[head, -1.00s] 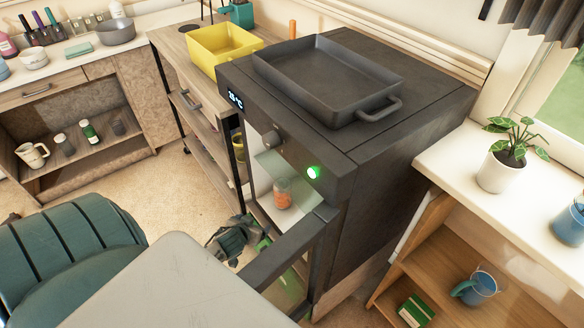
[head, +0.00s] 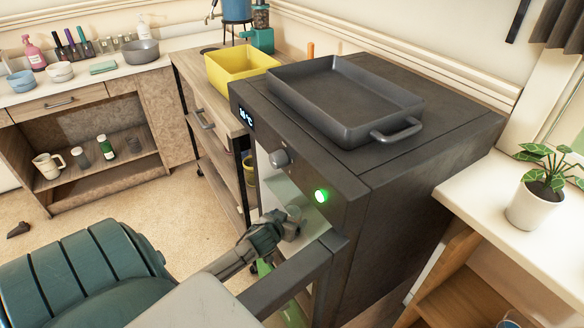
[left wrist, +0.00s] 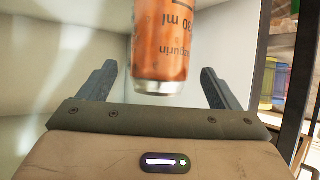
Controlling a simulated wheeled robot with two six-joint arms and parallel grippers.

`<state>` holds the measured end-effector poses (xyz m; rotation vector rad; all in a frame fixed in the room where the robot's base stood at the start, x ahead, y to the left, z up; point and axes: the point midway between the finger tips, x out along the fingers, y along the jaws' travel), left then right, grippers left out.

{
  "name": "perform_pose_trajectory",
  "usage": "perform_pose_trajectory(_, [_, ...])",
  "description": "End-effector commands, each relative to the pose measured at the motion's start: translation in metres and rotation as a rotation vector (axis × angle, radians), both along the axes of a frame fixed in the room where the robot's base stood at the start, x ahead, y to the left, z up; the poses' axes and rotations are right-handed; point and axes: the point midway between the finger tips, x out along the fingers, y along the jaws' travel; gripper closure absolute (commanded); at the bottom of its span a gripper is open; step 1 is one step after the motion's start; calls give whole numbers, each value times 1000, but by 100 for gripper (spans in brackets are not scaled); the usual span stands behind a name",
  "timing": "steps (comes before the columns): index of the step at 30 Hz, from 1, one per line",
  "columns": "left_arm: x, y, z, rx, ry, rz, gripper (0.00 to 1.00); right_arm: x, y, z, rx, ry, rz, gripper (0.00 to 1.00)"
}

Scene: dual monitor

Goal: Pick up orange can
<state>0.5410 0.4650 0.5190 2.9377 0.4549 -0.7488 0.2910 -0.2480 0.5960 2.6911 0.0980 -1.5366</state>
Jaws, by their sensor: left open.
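The orange can (left wrist: 165,45) has dark print and a silver rim. In the left wrist view it stands between the two fingers of my left gripper (left wrist: 157,69), with a visible gap on each side; its upper part is cut off by the picture edge. In the head view my left gripper (head: 278,228) reaches into the open front of the dark oven (head: 400,185) and mostly hides the can there. The left gripper is open. My right gripper is not in view.
The oven's open door (head: 300,280) sticks out close beside my left arm. A dark roasting pan (head: 345,100) is on top of the oven, with a yellow bin (head: 240,65) to its left. A potted plant (head: 537,200) stands on the right counter.

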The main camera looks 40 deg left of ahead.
Motion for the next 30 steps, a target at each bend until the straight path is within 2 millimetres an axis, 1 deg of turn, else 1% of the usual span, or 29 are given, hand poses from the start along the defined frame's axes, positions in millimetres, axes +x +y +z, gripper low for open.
perform_pose_trajectory(1, [8, 2, -6, -2, -2, 2, 16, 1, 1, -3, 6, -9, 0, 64])
perform_pose_trajectory(3, [17, 5, -11, 0, -1, 1, 16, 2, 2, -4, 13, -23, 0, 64])
perform_pose_trajectory(6, [25, 7, -16, -2, -1, 1, 16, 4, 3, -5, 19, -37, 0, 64])
perform_pose_trajectory(14, [27, 8, -17, 0, 0, -1, 16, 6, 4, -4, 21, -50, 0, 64])
perform_pose_trajectory(15, [27, 8, -17, 0, 0, -1, 19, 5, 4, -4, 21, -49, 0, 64])
perform_pose_trajectory(17, [27, 8, -17, 0, 0, -1, 31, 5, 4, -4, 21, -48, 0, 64])
perform_pose_trajectory(21, [27, 8, -17, 1, 0, 0, 59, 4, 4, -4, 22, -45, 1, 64])
perform_pose_trajectory(24, [28, 8, -16, 1, -2, -1, 75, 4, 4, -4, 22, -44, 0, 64])
perform_pose_trajectory(30, [28, 8, -16, 1, -1, -1, 75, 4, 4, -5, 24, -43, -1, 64])
